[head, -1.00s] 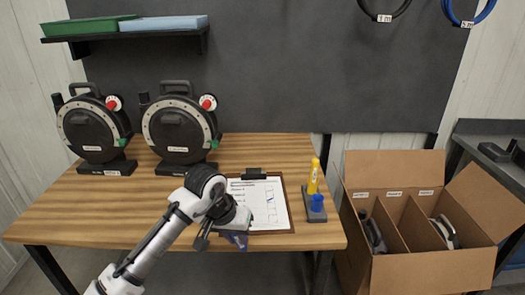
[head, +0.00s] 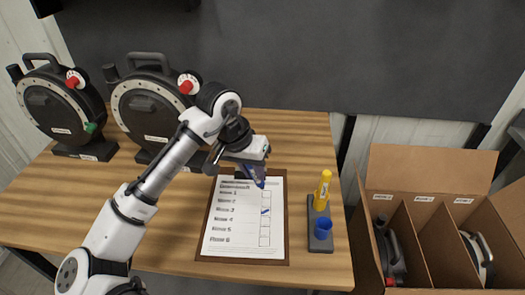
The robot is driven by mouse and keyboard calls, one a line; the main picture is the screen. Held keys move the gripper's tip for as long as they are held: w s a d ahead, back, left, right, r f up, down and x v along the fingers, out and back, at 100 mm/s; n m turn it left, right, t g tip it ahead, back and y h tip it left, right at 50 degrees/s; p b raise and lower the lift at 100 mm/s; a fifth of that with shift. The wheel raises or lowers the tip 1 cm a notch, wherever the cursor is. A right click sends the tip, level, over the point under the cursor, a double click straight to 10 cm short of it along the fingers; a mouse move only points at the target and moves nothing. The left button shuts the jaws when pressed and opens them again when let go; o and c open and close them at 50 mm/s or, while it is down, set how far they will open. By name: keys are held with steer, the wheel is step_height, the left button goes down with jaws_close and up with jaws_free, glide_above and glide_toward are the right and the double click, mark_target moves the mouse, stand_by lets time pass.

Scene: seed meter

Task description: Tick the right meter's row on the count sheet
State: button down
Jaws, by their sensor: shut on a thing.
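The count sheet (head: 240,235) is on a brown clipboard (head: 206,225) on the table. It has several printed rows with a column of boxes at right. A blue tick mark (head: 265,211) shows in a box around the third row; the labels are blurred. My gripper (head: 255,165) is shut on a dark blue pen-like thing (head: 257,178), above the top of the sheet by the clip. I cannot tell whether its tip touches the paper. The right meter (head: 152,112), a round black unit with a red knob and pale ring, stands behind, partly hidden by my arm.
The left meter (head: 62,105) stands beside it. Right of the clipboard, a dark stand (head: 318,243) holds a yellow marker (head: 322,188) and a blue cup-like piece (head: 323,228). A divided cardboard box (head: 425,180) with parts stands beyond the table's right edge.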

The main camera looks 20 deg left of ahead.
mark_target(260, 185)
steer(key=shift+w, duration=0.2)
steer(key=shift+s+f+b, duration=0.15)
steer(key=shift+f+b, duration=0.75)
steer(key=shift+b, duration=0.05)
steer(key=shift+f+b, duration=1.55)
steer(key=shift+f, duration=0.55)
steer(key=shift+f, duration=0.35)
steer(key=shift+w+d+p, duration=0.45)
steer(key=shift+w+d, duration=0.1)
steer(key=shift+w, duration=0.2)
steer(key=shift+r, duration=0.1)
step_height(260, 185, up, 6)
steer(key=p, duration=0.5)
stand_by(0.3)
stand_by(0.5)
